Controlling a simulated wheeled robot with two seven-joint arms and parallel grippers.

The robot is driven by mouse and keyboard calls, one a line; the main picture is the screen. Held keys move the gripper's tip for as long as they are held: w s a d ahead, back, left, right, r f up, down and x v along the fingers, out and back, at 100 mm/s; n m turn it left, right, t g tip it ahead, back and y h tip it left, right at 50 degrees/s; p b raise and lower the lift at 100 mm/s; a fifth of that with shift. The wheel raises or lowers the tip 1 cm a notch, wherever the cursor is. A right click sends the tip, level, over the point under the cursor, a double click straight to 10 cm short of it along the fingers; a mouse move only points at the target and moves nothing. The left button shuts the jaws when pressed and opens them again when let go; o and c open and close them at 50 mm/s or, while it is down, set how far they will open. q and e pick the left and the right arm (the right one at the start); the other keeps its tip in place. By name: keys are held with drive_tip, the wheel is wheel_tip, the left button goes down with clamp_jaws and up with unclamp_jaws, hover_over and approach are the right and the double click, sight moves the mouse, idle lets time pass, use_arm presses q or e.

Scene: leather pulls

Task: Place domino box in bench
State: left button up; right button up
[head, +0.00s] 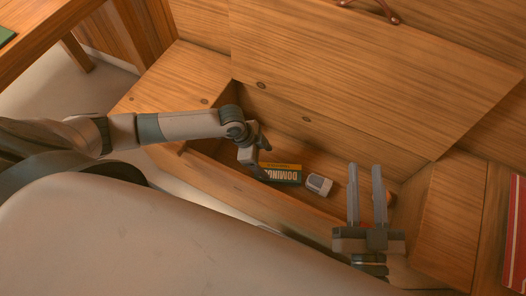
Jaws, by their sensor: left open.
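The domino box (281,173), green and yellow with white lettering, lies inside the open compartment of the wooden bench (170,92). My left gripper (262,158) is open and reaches down into the compartment at the left end of the box. Whether its fingers touch the box cannot be told. My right gripper (365,168) is open and empty, over the right part of the compartment, fingers pointing to the back. The bench lid (370,70) is raised and leans back, with a leather pull (368,8) at its top.
A small grey-white object (319,184) lies right of the domino box in the compartment. A brown object (389,198) is partly hidden behind my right gripper. A red striped item (516,232) is at the right edge. A wooden table (45,35) stands at upper left.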

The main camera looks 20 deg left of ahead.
use_arm(q)
drive_tip(key=shift+v, duration=0.95)
use_arm(e)
drive_tip(key=shift+w+d+f+g, duration=0.15)
drive_tip(key=shift+f+g, duration=0.35)
drive_tip(key=shift+f, duration=0.3)
use_arm(q)
drive_tip(key=shift+p, duration=0.35)
